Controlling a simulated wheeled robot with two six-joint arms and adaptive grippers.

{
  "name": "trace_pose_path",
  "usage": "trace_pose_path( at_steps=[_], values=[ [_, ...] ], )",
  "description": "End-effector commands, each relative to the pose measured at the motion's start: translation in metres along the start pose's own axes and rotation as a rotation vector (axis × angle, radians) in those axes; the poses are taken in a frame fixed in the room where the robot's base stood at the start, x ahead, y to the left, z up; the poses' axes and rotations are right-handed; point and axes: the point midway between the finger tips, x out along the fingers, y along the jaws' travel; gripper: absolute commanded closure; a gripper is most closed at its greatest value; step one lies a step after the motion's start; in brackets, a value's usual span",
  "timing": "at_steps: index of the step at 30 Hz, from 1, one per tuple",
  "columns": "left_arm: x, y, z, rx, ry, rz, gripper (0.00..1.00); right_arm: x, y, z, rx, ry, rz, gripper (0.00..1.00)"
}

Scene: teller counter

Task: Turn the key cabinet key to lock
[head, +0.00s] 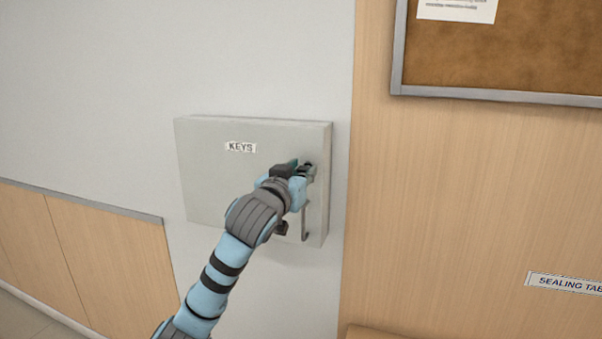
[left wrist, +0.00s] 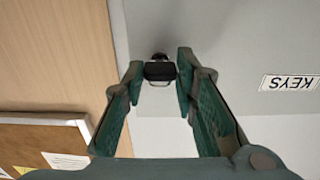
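The key cabinet (head: 215,180) is a pale grey wall box with its door closed and a "KEYS" label (head: 240,147). My left gripper (head: 306,170) is at the right side of the cabinet front. In the left wrist view, the black key head (left wrist: 160,71) sits between the tips of my left gripper (left wrist: 161,75). My right gripper is in neither view.
A grey vertical handle (head: 304,218) is on the cabinet front just below my gripper. A framed cork board (head: 500,50) hangs at upper right. A "SEALING TABLE" sign (head: 566,283), partly cut off, is at lower right. The wall (head: 270,60) above the cabinet is clear.

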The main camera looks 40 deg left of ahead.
Motion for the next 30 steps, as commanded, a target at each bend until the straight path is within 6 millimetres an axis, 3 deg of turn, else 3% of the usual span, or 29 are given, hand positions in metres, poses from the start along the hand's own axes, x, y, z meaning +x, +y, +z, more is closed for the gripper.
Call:
trace_pose_path(
  at_steps=[14, 30],
  values=[
    [0.0, 0.0, 0.0, -0.081, 0.0, 0.0, 1.0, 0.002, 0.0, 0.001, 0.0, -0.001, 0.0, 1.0],
    [0.0, 0.0, 0.002, -0.53, 0.001, 0.001, 1.0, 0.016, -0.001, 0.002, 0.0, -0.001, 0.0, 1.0]
  ],
)
